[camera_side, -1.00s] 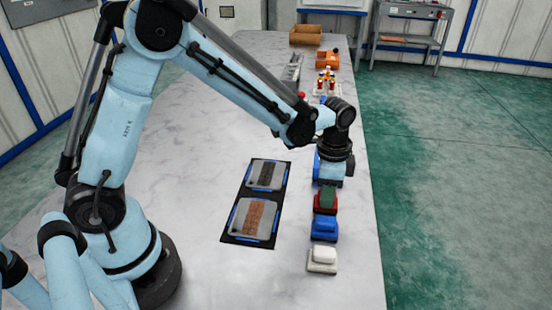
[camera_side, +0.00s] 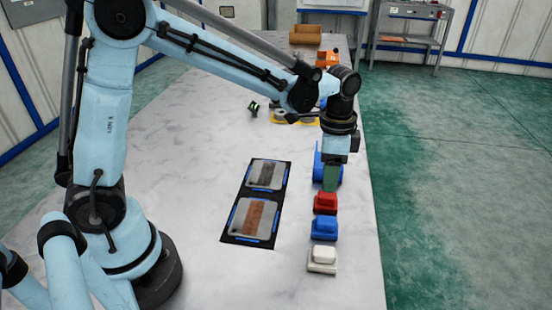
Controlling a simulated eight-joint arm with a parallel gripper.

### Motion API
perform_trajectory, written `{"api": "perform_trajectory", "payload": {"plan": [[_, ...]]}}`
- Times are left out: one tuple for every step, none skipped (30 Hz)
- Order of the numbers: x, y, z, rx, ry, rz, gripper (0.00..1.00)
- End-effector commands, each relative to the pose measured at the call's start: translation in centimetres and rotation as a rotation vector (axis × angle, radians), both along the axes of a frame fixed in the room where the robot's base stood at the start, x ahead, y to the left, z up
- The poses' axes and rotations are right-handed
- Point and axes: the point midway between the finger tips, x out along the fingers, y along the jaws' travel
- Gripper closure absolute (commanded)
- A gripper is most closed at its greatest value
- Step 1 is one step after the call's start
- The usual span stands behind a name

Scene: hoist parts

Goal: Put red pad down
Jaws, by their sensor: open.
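The red pad (camera_side: 325,203) is a small red block standing in a row near the right edge of the table. A blue block (camera_side: 324,228) and a white block (camera_side: 322,260) are in front of it. My gripper (camera_side: 331,185) is open above and just behind the red pad, pointing down. A green piece shows at its lower end; I cannot tell whether it is part of the fingers. The red pad's top is clear, and a small gap seems to separate it from my gripper. A larger blue part behind is partly hidden by my gripper.
A black mat (camera_side: 231,238) with two grey plates lies left of the row, one with a dark strip, one with a brown strip. A yellow part (camera_side: 283,122) and a small dark-green part (camera_side: 254,108) lie further back. A brown box (camera_side: 306,34) and an orange part stand at the far end.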

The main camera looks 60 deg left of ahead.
Motion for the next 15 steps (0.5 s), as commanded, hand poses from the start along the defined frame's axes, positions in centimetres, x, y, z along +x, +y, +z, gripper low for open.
{"api": "perform_trajectory", "payload": {"plan": [[0.0,0.0,1.0,0.0,0.0,0.0,0.48],[0.0,0.0,1.6,0.0,0.0,0.0,0.48],[0.0,0.0,2.2,0.0,0.0,0.0,0.48],[0.0,0.0,2.7,0.0,0.0,0.0,0.48],[-0.1,0.0,3.2,0.0,0.0,0.0,0.48],[0.0,0.0,3.8,0.0,0.0,0.0,0.48],[0.0,0.0,4.1,0.0,0.0,0.0,0.48],[0.0,0.0,4.5,0.0,0.0,0.0,0.48],[0.0,0.0,4.9,0.0,0.0,0.0,0.48],[0.0,0.0,5.2,0.0,0.0,0.0,0.48],[0.0,0.0,5.4,0.0,0.0,0.0,0.48],[0.0,0.0,5.6,0.0,0.0,0.0,0.48],[0.0,0.0,5.8,0.0,0.0,0.0,0.48],[0.0,0.0,5.9,0.0,-0.001,0.001,0.48],[-0.1,0.1,6.1,-0.001,-0.005,0.006,0.48]]}}
